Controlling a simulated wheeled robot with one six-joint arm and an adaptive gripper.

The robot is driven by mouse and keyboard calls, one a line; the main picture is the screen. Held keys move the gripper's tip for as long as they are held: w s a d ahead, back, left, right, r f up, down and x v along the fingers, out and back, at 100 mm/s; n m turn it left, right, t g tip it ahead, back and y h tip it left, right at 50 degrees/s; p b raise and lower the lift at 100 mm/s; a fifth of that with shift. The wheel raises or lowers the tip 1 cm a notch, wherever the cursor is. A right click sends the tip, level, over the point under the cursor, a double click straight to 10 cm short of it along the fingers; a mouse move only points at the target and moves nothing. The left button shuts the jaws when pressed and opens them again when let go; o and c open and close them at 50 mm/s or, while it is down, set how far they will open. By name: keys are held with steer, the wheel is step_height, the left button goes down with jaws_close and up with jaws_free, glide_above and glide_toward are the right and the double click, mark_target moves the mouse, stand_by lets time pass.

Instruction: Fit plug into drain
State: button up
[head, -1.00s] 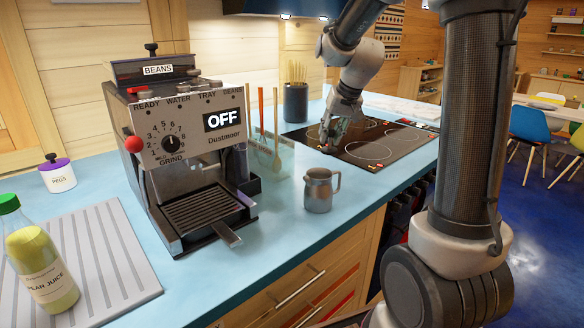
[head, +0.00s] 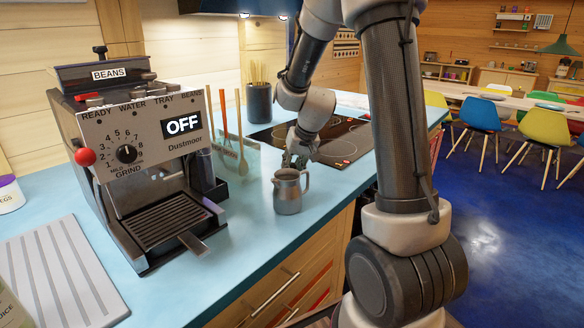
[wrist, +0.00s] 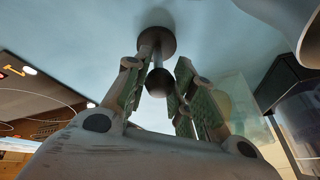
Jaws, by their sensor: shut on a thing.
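The plug (wrist: 159,82) shows in the wrist view as a dark round knob on a short stem with a wider disc at its far end. My gripper (wrist: 157,67) is shut on it, with the green-padded fingers on either side of the knob and stem. Blue countertop lies beyond the disc; I cannot tell whether the disc touches it. In the head view my gripper (head: 297,160) is low over the counter, just behind the metal jug (head: 288,192). The plug cannot be made out there. No drain is seen in either view.
The coffee machine (head: 150,165) stands on the blue counter left of the jug. A dark hob (head: 335,140) lies behind and right of my gripper. A utensil pot (head: 259,102) stands at the back. A ridged drainboard (head: 60,270) is at front left.

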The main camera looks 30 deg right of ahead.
steer(key=shift+f, duration=0.1)
steer(key=o, duration=1)
steer(key=shift+o, duration=0.2)
